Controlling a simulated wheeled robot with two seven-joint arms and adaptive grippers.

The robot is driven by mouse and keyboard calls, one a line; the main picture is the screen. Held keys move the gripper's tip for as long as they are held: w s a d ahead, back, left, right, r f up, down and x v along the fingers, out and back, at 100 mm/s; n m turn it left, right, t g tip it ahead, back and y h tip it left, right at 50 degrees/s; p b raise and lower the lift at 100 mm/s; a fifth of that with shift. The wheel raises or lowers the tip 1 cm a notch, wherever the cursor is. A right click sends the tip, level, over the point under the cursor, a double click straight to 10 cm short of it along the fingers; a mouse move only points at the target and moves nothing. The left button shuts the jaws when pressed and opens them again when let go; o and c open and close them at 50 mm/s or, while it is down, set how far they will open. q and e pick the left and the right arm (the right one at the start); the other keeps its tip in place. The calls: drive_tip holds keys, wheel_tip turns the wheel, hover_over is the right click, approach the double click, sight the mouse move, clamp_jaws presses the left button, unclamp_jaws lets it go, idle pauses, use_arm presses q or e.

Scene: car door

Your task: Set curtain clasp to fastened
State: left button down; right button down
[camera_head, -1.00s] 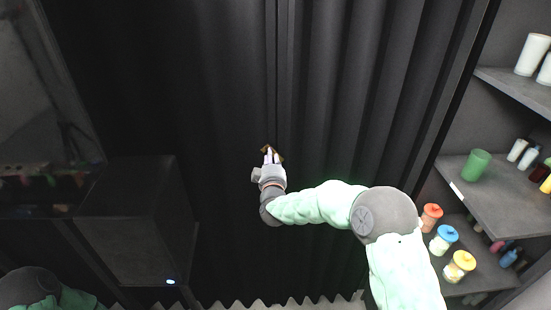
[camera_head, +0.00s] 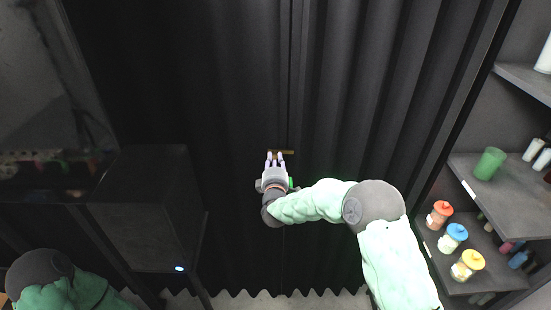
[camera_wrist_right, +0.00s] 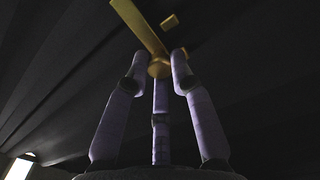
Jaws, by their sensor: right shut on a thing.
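The brass curtain clasp (camera_head: 285,151) is on the black curtain near the seam, showing as a small, roughly level bar just beyond my right fingertips. In the right wrist view its flat bar (camera_wrist_right: 139,27) runs from the upper left down to a rounded end. A small brass block (camera_wrist_right: 170,21) sits apart from the bar, to its right. My right gripper (camera_head: 275,155) is shut on the clasp; its three lilac fingers (camera_wrist_right: 160,68) are around the rounded end. My left gripper is not in view.
The black curtain (camera_head: 350,100) hangs in folds around the clasp. A dark box (camera_head: 140,215) stands at left. Shelves (camera_head: 510,205) at right hold a green cup (camera_head: 489,163) and several lidded jars (camera_head: 453,237).

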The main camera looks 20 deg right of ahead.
drive_tip(key=shift+f+n, duration=0.3)
drive_tip(key=shift+n, duration=0.1)
drive_tip(key=c, duration=1.1)
unclamp_jaws()
drive_tip(key=shift+r, duration=0.1)
drive_tip(key=v, duration=1.2)
